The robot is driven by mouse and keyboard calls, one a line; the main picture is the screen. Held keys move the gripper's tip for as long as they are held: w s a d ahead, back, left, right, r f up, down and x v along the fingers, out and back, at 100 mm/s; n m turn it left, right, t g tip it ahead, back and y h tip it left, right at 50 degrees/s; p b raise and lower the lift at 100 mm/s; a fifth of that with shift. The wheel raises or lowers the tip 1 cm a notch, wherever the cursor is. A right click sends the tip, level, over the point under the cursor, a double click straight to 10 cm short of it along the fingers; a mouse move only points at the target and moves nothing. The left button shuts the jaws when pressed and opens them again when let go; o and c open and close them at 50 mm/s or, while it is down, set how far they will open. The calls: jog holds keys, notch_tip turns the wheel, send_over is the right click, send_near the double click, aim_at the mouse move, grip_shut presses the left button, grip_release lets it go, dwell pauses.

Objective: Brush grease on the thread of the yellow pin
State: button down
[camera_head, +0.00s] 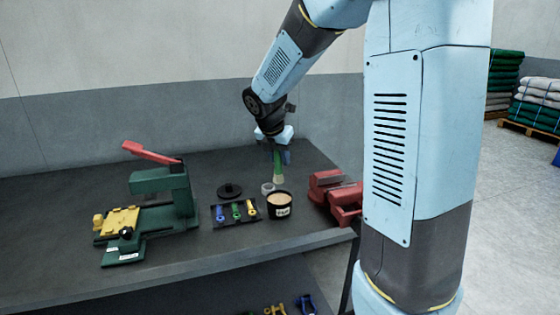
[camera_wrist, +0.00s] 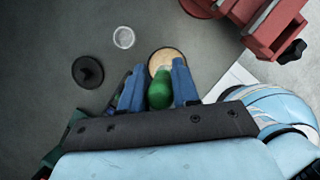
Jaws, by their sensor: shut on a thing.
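My gripper (camera_head: 279,153) is shut on the green handle of a brush (camera_head: 277,168), which hangs with its pale bristles down. In the wrist view the green handle (camera_wrist: 159,92) sits between the blue fingers (camera_wrist: 158,88). The bristle end appears just above or behind the rim of a black pot (camera_head: 279,211) of tan grease; I cannot tell the exact gap. In the wrist view the pot (camera_wrist: 166,62) lies just beyond the fingers, partly hidden. The yellow pin (camera_head: 251,208) lies at the right end of a dark tray (camera_head: 234,224), left of the pot.
A blue pin (camera_head: 220,213) and a green pin (camera_head: 236,211) share the tray. A black lid (camera_head: 229,191) and a small pale ring-shaped item (camera_head: 267,188) are behind. A red vise (camera_head: 335,196) stands right of the pot, a green press-like machine (camera_head: 160,200) at left.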

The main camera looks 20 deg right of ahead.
aim_at(280, 173)
jog(key=shift+d+f, duration=0.2)
jog(key=shift+f, duration=2.8)
jog(key=shift+s+f, duration=0.1)
jog(key=shift+f, duration=0.45)
jog(key=shift+r, duration=0.1)
jog(key=shift+r, duration=3.45)
